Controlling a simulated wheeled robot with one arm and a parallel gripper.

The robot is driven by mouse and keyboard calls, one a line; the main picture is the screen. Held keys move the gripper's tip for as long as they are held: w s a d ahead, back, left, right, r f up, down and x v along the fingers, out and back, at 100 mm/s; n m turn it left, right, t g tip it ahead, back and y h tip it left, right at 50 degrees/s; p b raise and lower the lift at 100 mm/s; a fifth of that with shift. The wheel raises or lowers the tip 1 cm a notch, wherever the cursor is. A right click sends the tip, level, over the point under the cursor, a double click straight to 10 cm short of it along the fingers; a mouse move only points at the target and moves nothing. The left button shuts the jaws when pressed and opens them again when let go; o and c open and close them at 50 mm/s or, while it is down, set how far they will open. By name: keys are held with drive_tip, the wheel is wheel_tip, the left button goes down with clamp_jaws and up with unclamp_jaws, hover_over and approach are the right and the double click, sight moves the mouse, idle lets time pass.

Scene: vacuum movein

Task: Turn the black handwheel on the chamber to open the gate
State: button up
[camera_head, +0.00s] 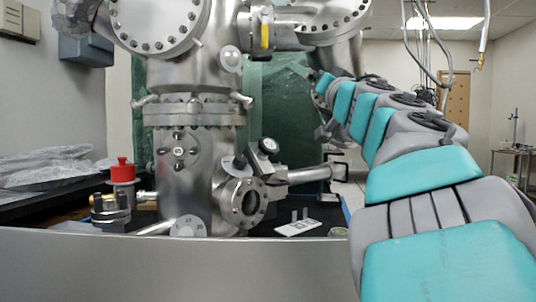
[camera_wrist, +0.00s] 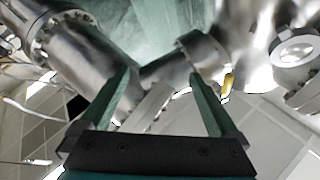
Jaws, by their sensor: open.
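The steel vacuum chamber (camera_head: 193,150) stands left of centre in the head view. I cannot tell for sure whether this knob is the black handwheel, and no clear handwheel shows in the wrist view. My gripper (camera_wrist: 161,75) is open in the wrist view, with two green fingers apart and nothing between them. Steel tubes and flanges show beyond the fingers; I cannot tell any contact. In the head view my arm reaches to the chamber's right side, its end partly hidden.
A red knob (camera_head: 122,170) stands left of the chamber. A yellow handle (camera_head: 265,35) is on the upper pipe. A round viewport (camera_head: 248,203) and a side tube (camera_head: 305,175) stick out low on the right. Cables hang at the upper right.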

sight(271, 146)
drive_tip(key=w+a+f+n+g+y+b, duration=0.1)
drive_tip(key=a+f+n+g, duration=0.15)
drive_tip(key=f, duration=0.55)
drive_tip(key=a+f+n+g, duration=0.2)
drive_tip(key=a+f+g, duration=0.1)
drive_tip(key=f, duration=0.5)
drive_tip(key=x, duration=0.4)
drive_tip(key=b+x, duration=0.1)
drive_tip(key=x, duration=0.2)
drive_tip(key=shift+r, duration=0.25)
drive_tip(key=shift+w+a, duration=0.3)
drive_tip(key=shift+a, duration=0.05)
drive_tip(key=shift+r, duration=0.1)
drive_tip(key=c, duration=1.4)
